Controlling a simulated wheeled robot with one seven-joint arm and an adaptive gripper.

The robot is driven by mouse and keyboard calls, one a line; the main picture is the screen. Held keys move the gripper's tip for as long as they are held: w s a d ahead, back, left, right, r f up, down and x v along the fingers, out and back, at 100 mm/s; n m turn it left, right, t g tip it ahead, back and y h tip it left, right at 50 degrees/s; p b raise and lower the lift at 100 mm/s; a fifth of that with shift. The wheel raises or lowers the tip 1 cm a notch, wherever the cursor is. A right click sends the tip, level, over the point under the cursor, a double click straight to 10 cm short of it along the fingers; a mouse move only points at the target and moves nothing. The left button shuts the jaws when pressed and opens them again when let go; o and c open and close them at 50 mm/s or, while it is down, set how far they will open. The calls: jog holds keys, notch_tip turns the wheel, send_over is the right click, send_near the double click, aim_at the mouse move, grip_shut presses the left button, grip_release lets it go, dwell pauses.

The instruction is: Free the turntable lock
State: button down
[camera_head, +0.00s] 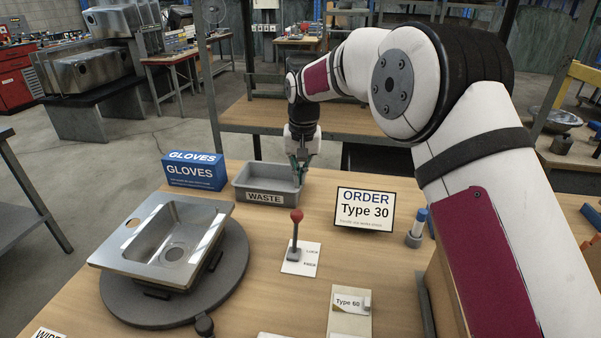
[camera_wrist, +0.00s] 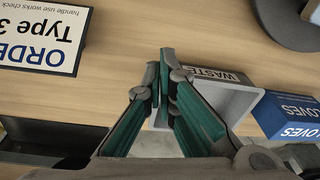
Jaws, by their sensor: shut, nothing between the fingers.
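The turntable (camera_head: 235,262) is a dark grey round disc at the left of the table, with a steel sink (camera_head: 150,250) on it. The lock lever (camera_head: 295,237) has a red knob and a grey base on a white plate (camera_head: 302,262) with two small labels, apparently LOCK and FREE. It stands close to upright; I cannot tell which label it is set to. My gripper (camera_head: 302,170) is shut and empty, pointing down by the waste bin, behind and apart from the lever. In the wrist view, my gripper (camera_wrist: 165,72) shows green-padded fingers; the turntable edge (camera_wrist: 285,28) is at upper right.
The grey waste bin (camera_head: 265,197) and blue gloves box (camera_head: 194,172) stand at the back. An order sign (camera_head: 364,210) reading Type 30 stands right of the lever, near a blue-capped bottle (camera_head: 417,228). A Type 60 card (camera_head: 350,303) is in front. Bare table surrounds the lever.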

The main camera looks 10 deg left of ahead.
jog(key=s+f+p, duration=0.1)
jog(key=s+f, duration=0.2)
jog(key=f, duration=0.2)
jog(key=shift+s+d, duration=0.15)
jog(key=shift+d, duration=0.05)
jog(key=shift+f, duration=0.1)
dwell(0.4)
